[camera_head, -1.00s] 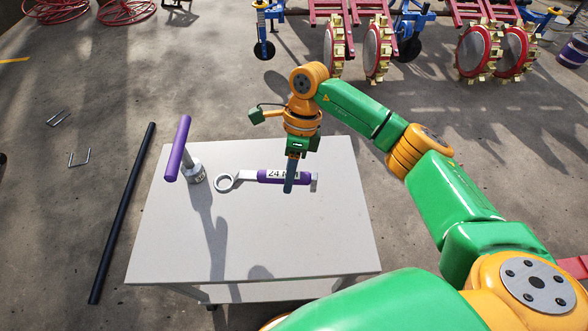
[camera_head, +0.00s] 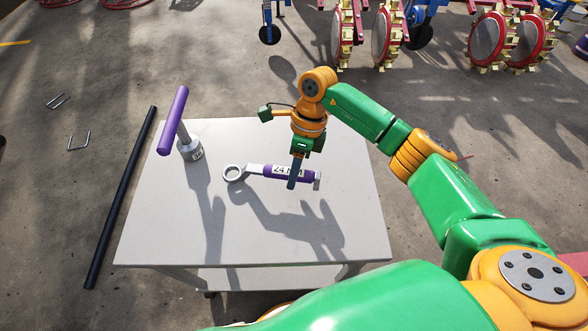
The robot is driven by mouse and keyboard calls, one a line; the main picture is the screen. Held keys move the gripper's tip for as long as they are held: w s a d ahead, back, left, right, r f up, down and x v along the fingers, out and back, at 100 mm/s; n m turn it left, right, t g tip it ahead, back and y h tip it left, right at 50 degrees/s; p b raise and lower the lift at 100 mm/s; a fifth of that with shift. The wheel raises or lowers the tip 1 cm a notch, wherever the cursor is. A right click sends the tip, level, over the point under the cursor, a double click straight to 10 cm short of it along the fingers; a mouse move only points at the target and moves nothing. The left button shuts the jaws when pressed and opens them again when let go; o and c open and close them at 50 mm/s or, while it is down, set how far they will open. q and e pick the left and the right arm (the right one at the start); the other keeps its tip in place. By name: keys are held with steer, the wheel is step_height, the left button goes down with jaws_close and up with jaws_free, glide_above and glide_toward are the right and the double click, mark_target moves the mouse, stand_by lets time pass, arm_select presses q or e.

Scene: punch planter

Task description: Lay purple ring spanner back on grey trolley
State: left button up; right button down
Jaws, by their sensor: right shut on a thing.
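The purple ring spanner (camera_head: 269,171) has a grey ring end to the left, a purple grip with a white "24" label, and a grey right end. My right gripper (camera_head: 293,180) is shut on its grip, right of the label. The spanner lies roughly level over the grey trolley top (camera_head: 160,235). Shadows of gripper and spanner fall on the top below it, offset from the spanner, so it looks held a little above the surface. The exact gap cannot be told. My left gripper is not in view.
A punch with a purple T-handle (camera_head: 173,120) stands upright at the trolley's back left. The front of the top is clear. A black bar (camera_head: 120,200) lies on the floor to the left, near metal staples (camera_head: 79,141). Red-and-blue machinery (camera_head: 391,38) stands behind.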

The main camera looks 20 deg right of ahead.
steer(key=shift+f+b, duration=0.6)
steer(key=shift+c, duration=2.3)
jaws_free()
